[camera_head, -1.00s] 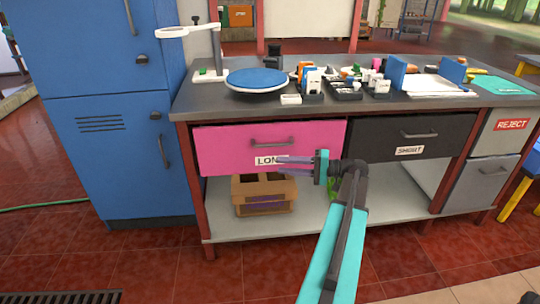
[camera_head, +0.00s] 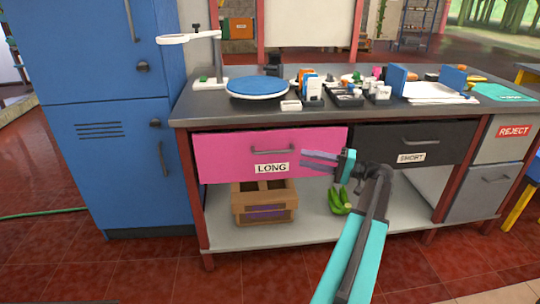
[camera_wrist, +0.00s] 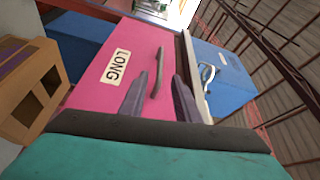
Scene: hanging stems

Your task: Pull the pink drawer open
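The pink drawer (camera_head: 240,148) with the LONG label sits shut under the left half of the worktop. Its dark bar handle (camera_head: 274,149) is on the upper middle of the front. My gripper (camera_head: 310,160) is in front of the drawer's right part, to the right of the handle and apart from it. In the wrist view the pink drawer (camera_wrist: 128,50) fills the middle, its handle (camera_wrist: 157,73) lies just beyond the fingertips, and the two fingers of my gripper (camera_wrist: 158,85) stand apart with nothing between them.
A black drawer (camera_head: 385,145) labelled SHORT is to the right. A blue cabinet (camera_head: 120,155) stands close on the left. A cardboard crate (camera_head: 264,219) and green bananas (camera_head: 340,203) are on the lower shelf. The floor in front is clear.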

